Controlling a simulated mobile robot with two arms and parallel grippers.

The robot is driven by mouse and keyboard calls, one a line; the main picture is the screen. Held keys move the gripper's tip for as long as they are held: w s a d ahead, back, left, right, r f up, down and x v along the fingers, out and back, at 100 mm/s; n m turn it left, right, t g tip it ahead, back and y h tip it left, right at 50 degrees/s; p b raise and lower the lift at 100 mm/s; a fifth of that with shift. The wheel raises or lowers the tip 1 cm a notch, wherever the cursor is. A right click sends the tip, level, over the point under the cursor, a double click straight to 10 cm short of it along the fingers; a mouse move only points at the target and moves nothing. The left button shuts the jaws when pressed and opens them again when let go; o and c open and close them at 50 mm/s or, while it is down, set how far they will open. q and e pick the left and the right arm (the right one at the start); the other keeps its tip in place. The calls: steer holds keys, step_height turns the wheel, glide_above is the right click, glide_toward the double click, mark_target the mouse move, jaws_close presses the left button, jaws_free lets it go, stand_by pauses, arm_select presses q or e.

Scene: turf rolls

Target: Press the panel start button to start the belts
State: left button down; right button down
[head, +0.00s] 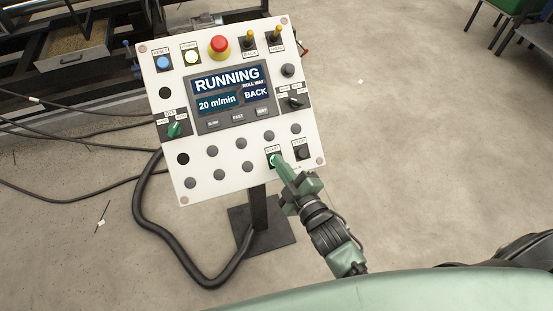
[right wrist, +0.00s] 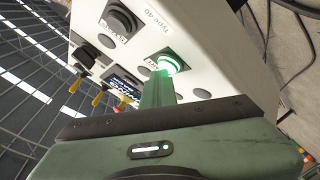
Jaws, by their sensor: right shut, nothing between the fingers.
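The white control panel (head: 222,168) stands on a dark post in the middle of the head view. Its screen (head: 229,94) reads "RUNNING", "20 m/min" and "BACK". My right gripper (head: 275,160) is shut and empty, with its tip at the start button at the panel's lower right. In the right wrist view the start button (right wrist: 171,62) glows green, and the shut fingers (right wrist: 157,88) reach its edge. I cannot tell whether they press it in. The black stop button (head: 302,152) is just to the right. My left gripper is not in view.
A red emergency knob (head: 219,46), a blue reset button (head: 163,63) and a lit white button (head: 192,57) are along the panel top. A thick black cable (head: 140,205) loops to the floor at left. Dark machinery stands behind at upper left.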

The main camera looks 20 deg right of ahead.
steer(key=shift+s+r+p, duration=0.5)
steer(key=shift+r+p, duration=0.05)
steer(key=shift+p, duration=0.1)
steer(key=s+r+p, duration=0.1)
steer(key=r+p, duration=0.1)
steer(key=s+r+p, duration=0.1)
steer(key=s+p, duration=0.1)
steer(key=shift+s+d+r, duration=0.1)
steer(key=shift+d+r, duration=0.05)
steer(key=shift+r, duration=0.25)
stand_by(0.6)
